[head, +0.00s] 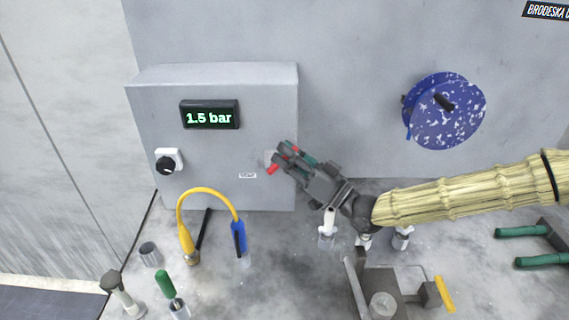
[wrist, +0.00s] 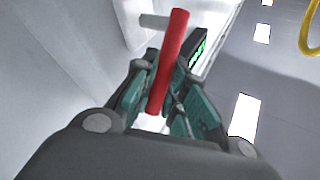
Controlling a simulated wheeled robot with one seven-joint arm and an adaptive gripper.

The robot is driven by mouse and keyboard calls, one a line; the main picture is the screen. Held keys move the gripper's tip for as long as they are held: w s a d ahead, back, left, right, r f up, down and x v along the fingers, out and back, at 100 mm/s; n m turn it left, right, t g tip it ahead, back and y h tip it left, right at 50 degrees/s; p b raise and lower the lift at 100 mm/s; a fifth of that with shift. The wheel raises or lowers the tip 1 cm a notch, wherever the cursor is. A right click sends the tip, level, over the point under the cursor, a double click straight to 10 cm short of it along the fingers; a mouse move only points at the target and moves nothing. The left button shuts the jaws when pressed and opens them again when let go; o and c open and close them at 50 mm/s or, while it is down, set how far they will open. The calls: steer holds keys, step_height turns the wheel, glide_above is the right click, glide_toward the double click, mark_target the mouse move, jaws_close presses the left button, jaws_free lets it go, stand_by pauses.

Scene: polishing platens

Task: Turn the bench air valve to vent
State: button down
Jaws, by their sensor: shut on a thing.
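The bench air valve shows as a red lever (head: 272,169) at the lower right of the grey box front (head: 215,150). In the wrist view the red lever (wrist: 171,55) runs up between the teal finger pads, tilted a little. My gripper (head: 284,157) is shut on the lever, and it also shows in the wrist view (wrist: 160,98). The fingers hide the lever's middle and most of the pale valve body (head: 269,157) behind. The display (head: 209,117) reads 1.5 bar. A small label (head: 247,175) left of the valve is too small to read.
A black knob (head: 167,163) sits on the box's left. A yellow looped hose (head: 207,191) with a blue end stands in front. Several small tools stand on the bench at lower left. A blue speckled disc (head: 448,111) hangs on the wall. A metal fixture (head: 385,285) stands below my arm.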

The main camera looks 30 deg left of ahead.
stand_by(0.3)
steer(key=c, duration=1.7)
jaws_free()
steer(key=shift+d, duration=0.1)
step_height(320, 180, up, 10)
steer(key=shift+f, duration=0.1)
